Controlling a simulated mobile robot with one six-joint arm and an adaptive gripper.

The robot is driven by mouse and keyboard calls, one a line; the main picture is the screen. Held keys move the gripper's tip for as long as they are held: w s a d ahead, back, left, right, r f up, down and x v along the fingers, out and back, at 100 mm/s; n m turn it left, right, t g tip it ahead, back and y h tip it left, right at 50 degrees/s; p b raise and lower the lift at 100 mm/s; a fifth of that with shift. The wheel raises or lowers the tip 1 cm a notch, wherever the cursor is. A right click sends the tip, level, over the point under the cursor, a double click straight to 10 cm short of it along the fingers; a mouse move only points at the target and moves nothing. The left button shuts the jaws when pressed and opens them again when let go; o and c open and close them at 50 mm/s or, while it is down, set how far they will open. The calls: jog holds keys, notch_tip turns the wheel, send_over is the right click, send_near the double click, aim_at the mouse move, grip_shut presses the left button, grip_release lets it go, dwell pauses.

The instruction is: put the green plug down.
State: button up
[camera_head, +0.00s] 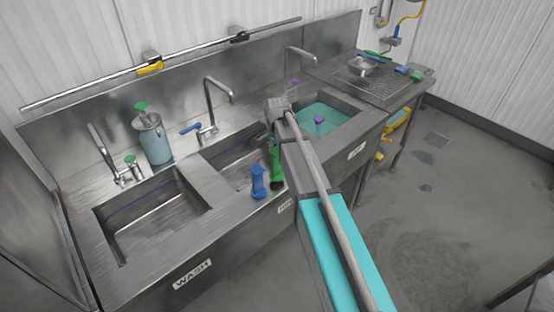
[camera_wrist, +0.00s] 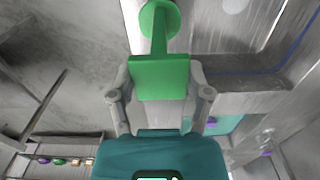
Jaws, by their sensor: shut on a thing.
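The green plug (camera_wrist: 160,76) is between the two fingers of my gripper (camera_wrist: 164,84) in the wrist view, with a round green end on a stem beyond its block. My gripper is shut on it. In the body camera view the green plug (camera_head: 276,165) shows upright at the front of the middle basin, partly hidden by my arm. I cannot tell whether its lower end touches the steel. My fingers are mostly hidden in that view. A blue plug (camera_head: 258,183) stands on the front rim just left of the green one.
The left basin (camera_head: 152,212) looks empty, beside the middle basin (camera_head: 232,158). The right basin (camera_head: 325,117) holds teal liquid and a purple thing (camera_head: 320,121). A blue-grey pump jug (camera_head: 152,142) stands behind the basins. A rack with a metal bowl (camera_head: 360,66) is at the far right.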

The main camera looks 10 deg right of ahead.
jog(key=shift+f+b, duration=0.85)
jog(key=shift+f, duration=0.5)
jog(key=o, duration=1.3)
jog(key=shift+r, duration=0.1)
jog(key=shift+o, duration=0.2)
jog(key=shift+r, duration=0.1)
notch_tip(320, 180, up, 12)
jog(key=p, duration=1.2)
jog(key=shift+s, duration=0.1)
